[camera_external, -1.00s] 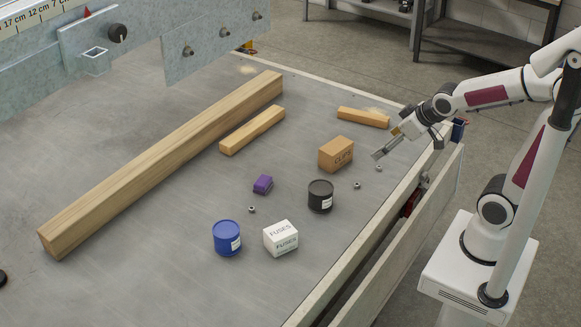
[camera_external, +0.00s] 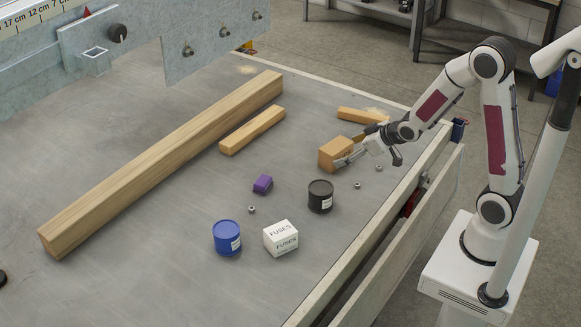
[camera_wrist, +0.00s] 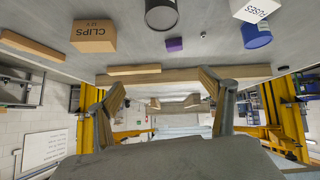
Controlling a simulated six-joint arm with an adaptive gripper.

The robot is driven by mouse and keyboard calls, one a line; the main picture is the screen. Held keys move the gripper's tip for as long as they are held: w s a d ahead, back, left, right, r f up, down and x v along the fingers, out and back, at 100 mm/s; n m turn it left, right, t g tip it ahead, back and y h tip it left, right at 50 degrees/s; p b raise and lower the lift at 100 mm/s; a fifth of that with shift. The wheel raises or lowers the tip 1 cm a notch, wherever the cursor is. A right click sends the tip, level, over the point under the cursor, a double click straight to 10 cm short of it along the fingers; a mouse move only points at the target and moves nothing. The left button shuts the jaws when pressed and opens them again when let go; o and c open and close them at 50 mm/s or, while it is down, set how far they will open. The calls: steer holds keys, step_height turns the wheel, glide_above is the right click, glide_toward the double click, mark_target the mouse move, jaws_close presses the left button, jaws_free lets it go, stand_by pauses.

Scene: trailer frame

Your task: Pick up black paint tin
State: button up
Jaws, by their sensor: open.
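The black paint tin (camera_external: 320,196) stands upright on the grey trailer bed, with a pale label on its side. It also shows at the top edge of the wrist view (camera_wrist: 161,14), partly cut off.
A blue tin (camera_external: 227,238), a white fuses box (camera_external: 281,238) and a purple block (camera_external: 263,184) stand nearby. Wooden beams (camera_external: 165,165) lie behind. Small nuts (camera_external: 357,185) lie right of the tin.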

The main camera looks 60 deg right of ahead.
steer(key=t, duration=0.2)
glide_above(332, 195)
step_height(332, 195, down, 9)
steer(key=shift+t+y, duration=0.7)
steer(key=shift+y, duration=0.1)
steer(key=f, duration=0.3)
steer(key=s+f, duration=0.1)
steer(key=f, duration=0.5)
steer(key=shift+s+d+f, duration=0.15)
steer(key=shift+s+d, duration=0.2)
steer(key=shift+s+f+t, duration=0.3)
steer(key=shift+s+f, duration=0.1)
steer(key=shift+f, duration=0.3)
steer(key=shift+w, duration=0.1)
steer(key=shift+x, duration=1.2)
steer(key=shift+f, duration=0.1)
steer(key=shift+x, duration=2.6)
steer(key=shift+a+f, duration=0.1)
steer(key=shift+c, duration=0.3)
steer(key=c, duration=1.6)
